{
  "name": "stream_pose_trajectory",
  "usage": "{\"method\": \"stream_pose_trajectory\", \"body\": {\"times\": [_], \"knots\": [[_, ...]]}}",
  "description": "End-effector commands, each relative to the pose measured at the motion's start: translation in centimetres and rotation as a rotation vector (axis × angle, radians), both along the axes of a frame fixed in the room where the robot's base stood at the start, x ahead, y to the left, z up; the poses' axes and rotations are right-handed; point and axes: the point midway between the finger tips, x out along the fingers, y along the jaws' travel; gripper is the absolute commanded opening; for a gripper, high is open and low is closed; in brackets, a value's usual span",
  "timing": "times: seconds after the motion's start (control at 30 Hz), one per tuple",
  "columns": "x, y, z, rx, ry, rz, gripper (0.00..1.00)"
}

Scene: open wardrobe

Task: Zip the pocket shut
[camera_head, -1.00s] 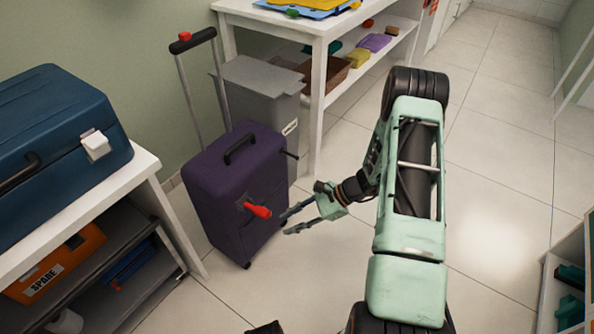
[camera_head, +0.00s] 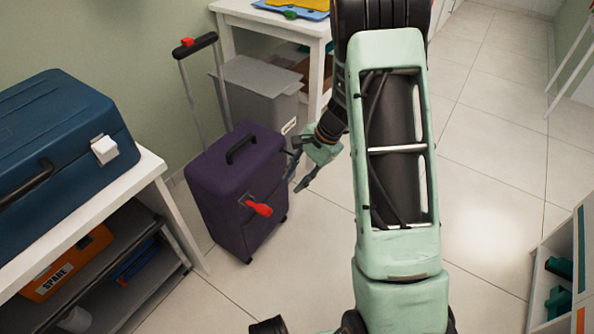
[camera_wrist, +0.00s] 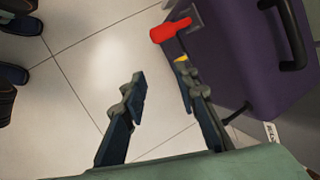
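A purple suitcase (camera_head: 222,178) stands upright on the floor with its pull handle raised. A red pull tab (camera_head: 259,208) sticks out from a small grey slider on its front face; the tab (camera_wrist: 170,30) also shows at the top of the wrist view. I cannot make out the pocket's zip line. My gripper (camera_head: 298,180) is beside the suitcase's right edge, apart from the red tab. In the wrist view my gripper (camera_wrist: 160,75) has its two fingers spread, with only floor between them. A small yellow spot shows at the right fingertip.
A white table (camera_head: 155,190) with a blue toolbox (camera_head: 60,135) stands at the left. A grey bin (camera_head: 262,85) and a white shelf unit (camera_head: 225,40) stand behind the suitcase. Another unit (camera_head: 570,270) is at the lower right. The tiled floor (camera_head: 490,190) on the right is clear.

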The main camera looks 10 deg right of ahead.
Motion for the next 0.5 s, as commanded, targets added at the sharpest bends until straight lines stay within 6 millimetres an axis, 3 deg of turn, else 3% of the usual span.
{"method": "stream_pose_trajectory", "body": {"times": [0.2, 0.5], "knots": [[0.4, 0.2, 1.8, -0.034, -0.028, 0.024, 0.28], [0.4, 0.2, 2.0, -0.039, -0.032, 0.026, 0.28]]}}
